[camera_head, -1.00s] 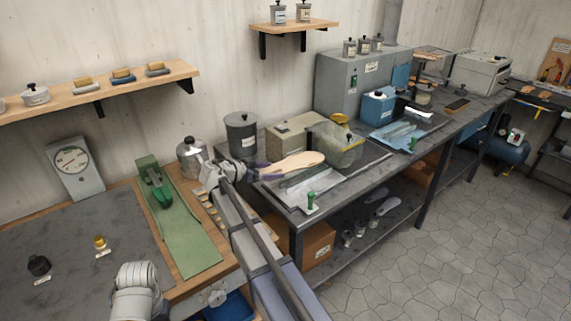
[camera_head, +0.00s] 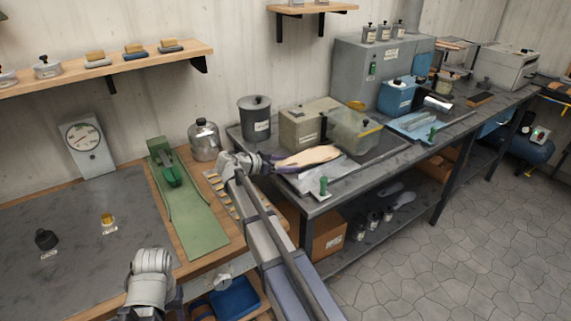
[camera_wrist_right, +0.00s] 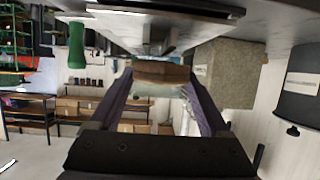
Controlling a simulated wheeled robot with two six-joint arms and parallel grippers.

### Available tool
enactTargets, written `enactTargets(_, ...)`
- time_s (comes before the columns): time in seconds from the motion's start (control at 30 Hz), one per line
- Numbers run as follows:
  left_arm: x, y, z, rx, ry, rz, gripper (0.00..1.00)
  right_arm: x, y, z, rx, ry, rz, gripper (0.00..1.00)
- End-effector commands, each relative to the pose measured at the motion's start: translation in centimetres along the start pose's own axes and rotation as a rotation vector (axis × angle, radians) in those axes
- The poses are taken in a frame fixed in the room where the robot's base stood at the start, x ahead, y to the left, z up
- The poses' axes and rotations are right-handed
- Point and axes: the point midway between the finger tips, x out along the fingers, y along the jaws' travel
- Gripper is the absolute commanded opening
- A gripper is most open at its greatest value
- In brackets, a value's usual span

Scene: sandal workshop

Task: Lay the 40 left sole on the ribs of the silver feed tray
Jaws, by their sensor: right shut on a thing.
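The tan sole (camera_head: 310,156) is in my right gripper (camera_head: 270,162), which is shut on its near-left end. The sole points right, roughly level, and appears just above the silver feed tray (camera_head: 318,180). I cannot tell whether it touches. The sole covers much of the tray, so its ribs are mostly hidden. In the right wrist view the purple fingers of my right gripper (camera_wrist_right: 160,80) close on the sole (camera_wrist_right: 160,71), seen end-on. Of my left arm only the wrist shows at the bottom of the head view; its jaws are hidden.
A clear bin (camera_head: 356,130) and a beige box (camera_head: 305,122) stand close behind. A grey canister (camera_head: 255,118) is to the left. A blue tray (camera_head: 412,125) lies further right.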

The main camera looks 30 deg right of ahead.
Motion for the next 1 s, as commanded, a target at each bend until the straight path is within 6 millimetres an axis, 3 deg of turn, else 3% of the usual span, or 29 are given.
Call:
enactTargets(0.1,2.0,0.2,-0.1,0.0,0.0,0.0,0.5,0.8,0.0,1.9,0.0,0.001,0.0,0.17)
enactTargets(0.5,1.8,0.2,-0.1,0.0,0.0,0.0,0.5,4.4,0.1,0.1,0.001,0.001,0.001,0.17)
enactTargets(1.0,1.8,0.2,-0.1,0.0,0.0,0.0,0.5,4.9,0.2,0.0,0.0,0.001,0.0,0.17)
